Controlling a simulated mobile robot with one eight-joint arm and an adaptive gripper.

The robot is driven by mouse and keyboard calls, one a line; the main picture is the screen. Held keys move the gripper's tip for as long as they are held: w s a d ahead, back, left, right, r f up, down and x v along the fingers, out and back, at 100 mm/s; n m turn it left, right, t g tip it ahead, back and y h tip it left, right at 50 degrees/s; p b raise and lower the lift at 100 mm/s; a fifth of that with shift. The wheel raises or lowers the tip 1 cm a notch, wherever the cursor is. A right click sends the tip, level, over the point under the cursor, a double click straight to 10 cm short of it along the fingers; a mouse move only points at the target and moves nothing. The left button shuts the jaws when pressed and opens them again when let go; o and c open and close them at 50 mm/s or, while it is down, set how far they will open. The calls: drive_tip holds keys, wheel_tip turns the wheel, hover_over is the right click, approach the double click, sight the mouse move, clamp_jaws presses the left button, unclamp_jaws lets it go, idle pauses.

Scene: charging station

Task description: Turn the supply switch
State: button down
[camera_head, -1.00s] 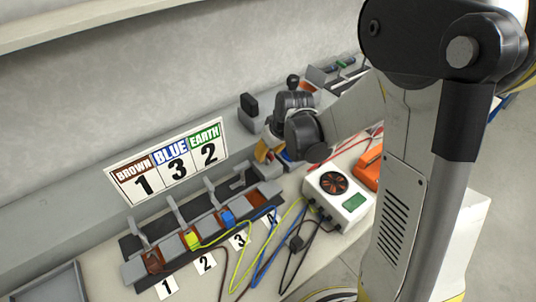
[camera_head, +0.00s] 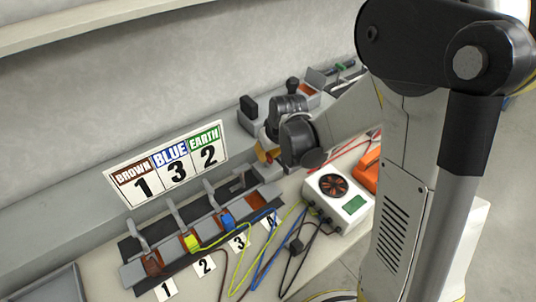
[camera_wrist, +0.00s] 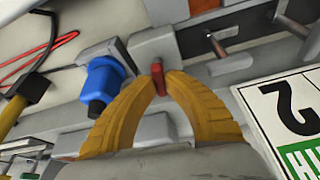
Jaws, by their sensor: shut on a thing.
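In the wrist view the supply switch (camera_wrist: 158,77) is a small red handle on a grey box (camera_wrist: 152,46). My gripper (camera_wrist: 160,82) has its yellow fingers closed around the red handle, one on each side. A blue connector (camera_wrist: 104,84) with a dark end sits beside the switch box. In the head view my gripper (camera_head: 267,153) is low at the back of the bench, right of the numbered sign. My wrist hides the switch and most of the fingers there.
The sign (camera_head: 168,163) reads brown 1, blue 3, earth 2. A terminal block (camera_head: 132,274) with raised levers and coloured wires lies before it. A white box with a fan (camera_head: 354,205) stands at right. Loose cables (camera_head: 263,262) cross the bench front.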

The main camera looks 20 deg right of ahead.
drive_tip(key=m+h, duration=0.1)
drive_tip(key=m, duration=0.3)
drive_tip(key=shift+a+h, duration=0.15)
drive_tip(key=shift+h, duration=0.25)
drive_tip(key=m+h, duration=0.1)
drive_tip(key=m, duration=0.3)
drive_tip(key=shift+g+b, duration=0.3)
drive_tip(key=m, duration=0.2)
drive_tip(key=m+g+h, duration=0.1)
drive_tip(key=m, duration=0.1)
drive_tip(key=shift+w+m+h, duration=0.1)
drive_tip(key=shift+m+h, duration=0.2)
drive_tip(key=shift+m+g+h, duration=0.3)
drive_tip(key=shift+m+g, duration=0.5)
drive_tip(key=shift+m, duration=1.1)
drive_tip(key=c, duration=1.4)
unclamp_jaws()
